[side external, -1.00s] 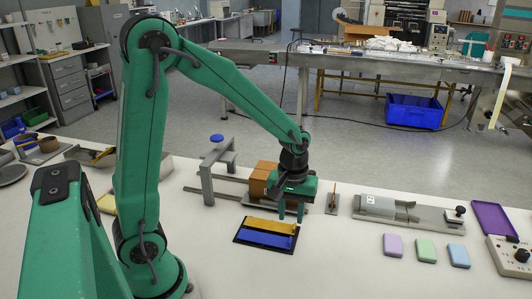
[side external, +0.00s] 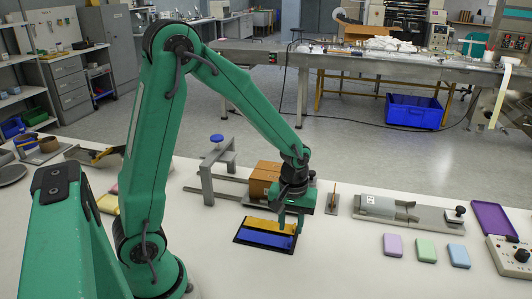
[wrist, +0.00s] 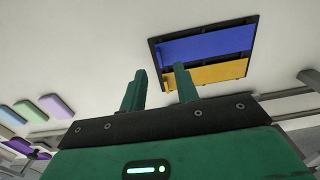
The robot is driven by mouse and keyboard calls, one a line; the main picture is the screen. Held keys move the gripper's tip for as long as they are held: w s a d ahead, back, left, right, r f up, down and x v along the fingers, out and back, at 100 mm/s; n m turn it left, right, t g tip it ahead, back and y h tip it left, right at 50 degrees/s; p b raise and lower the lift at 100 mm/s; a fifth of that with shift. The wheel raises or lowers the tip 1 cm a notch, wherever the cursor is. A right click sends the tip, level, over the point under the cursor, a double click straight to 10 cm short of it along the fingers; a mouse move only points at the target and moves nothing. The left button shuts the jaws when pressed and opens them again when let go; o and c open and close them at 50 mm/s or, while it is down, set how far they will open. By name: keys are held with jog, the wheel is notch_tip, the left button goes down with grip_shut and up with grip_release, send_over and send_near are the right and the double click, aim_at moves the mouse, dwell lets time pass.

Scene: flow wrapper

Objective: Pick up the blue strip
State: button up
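The blue strip (side external: 264,239) lies flat in a black tray (side external: 237,239), beside a yellow strip (side external: 268,225). The blue strip (wrist: 208,45) and the yellow strip (wrist: 212,72) also show in the wrist view, where the tray's dark rim (wrist: 155,48) frames them. My gripper (side external: 290,228) hangs over the right end of the tray. In the wrist view its two green fingers (wrist: 160,82) stand apart with nothing between them. One fingertip shows close to the yellow strip's left end, and the blue strip lies beyond the fingertips.
Purple (side external: 393,245), green (side external: 426,250) and blue (side external: 459,255) blocks lie to the right. A cardboard box (side external: 263,178) and a metal stand (side external: 207,180) are behind the tray. A metal fixture (side external: 405,213) stands at the right. The table in front of the tray is clear.

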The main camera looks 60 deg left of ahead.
aim_at(290, 244)
jog(key=shift+f, duration=2.4)
grip_shut()
